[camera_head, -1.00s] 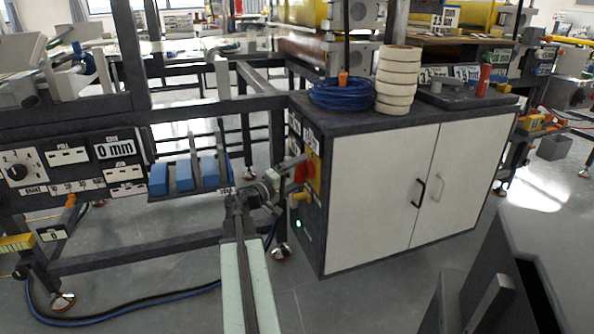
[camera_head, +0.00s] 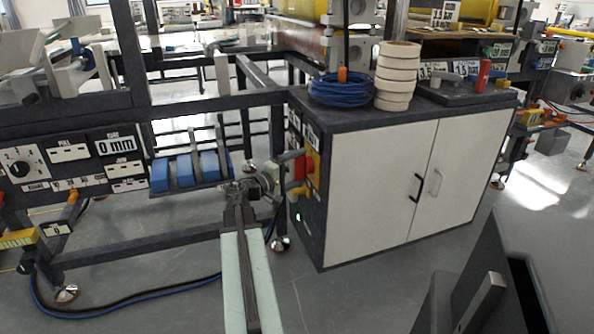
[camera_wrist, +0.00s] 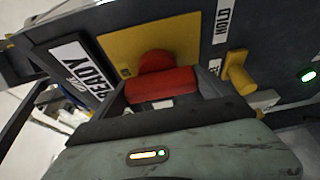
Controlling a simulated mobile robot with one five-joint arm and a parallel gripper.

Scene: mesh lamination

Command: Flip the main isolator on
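The main isolator is a red handle (camera_wrist: 160,86) on a yellow plate (camera_wrist: 118,52), on the left side of the white-doored cabinet. In the head view the red handle (camera_head: 300,166) is partly hidden by my gripper (camera_head: 287,172). In the wrist view, the grey fingers of my gripper (camera_wrist: 163,95) stand apart on either side of the red handle, which lies crosswise between them. Whether they touch it I cannot tell. A READY label (camera_wrist: 80,72) is left of the plate.
A yellow knob (camera_wrist: 238,74) and a HOLD label (camera_wrist: 224,20) are right of the plate. A green light (camera_wrist: 307,75) glows further right. The cabinet (camera_head: 370,190) carries a blue cable coil (camera_head: 342,90) and a stack of rolls (camera_head: 397,75). A bench frame (camera_head: 190,113) stands left.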

